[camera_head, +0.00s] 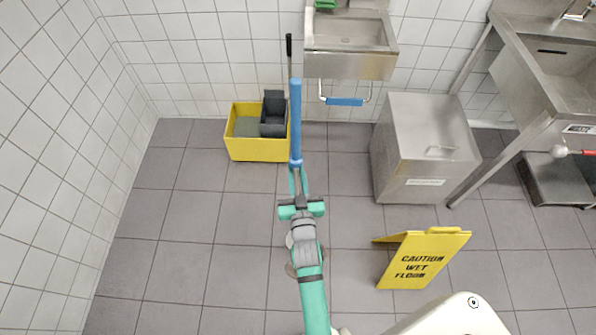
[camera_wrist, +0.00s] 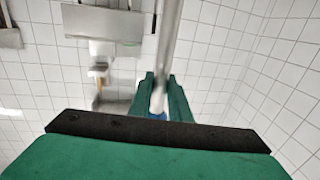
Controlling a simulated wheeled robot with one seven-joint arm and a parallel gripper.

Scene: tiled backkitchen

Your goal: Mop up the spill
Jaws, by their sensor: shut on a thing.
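My gripper (camera_head: 297,180) is in the middle of the head view, its teal fingers shut on a long pole that looks like the mop's handle (camera_head: 296,120). The handle has a blue section and a thin black end, rising toward the wall beside the small sink. In the wrist view a grey pole (camera_wrist: 168,50) stands between my green fingers (camera_wrist: 160,95), with a bit of blue low between them. I cannot make out a mop head. A yellow mop bucket (camera_head: 258,149) with a dark wringer is just left of the handle.
A yellow wet floor sign (camera_head: 422,262) stands to the right of my arm. A steel cabinet (camera_head: 425,145) is behind it. A small wall sink (camera_head: 349,64) is at the back, and a steel sink table (camera_head: 548,80) at the right. The grey floor (camera_head: 160,250) at left is clear.

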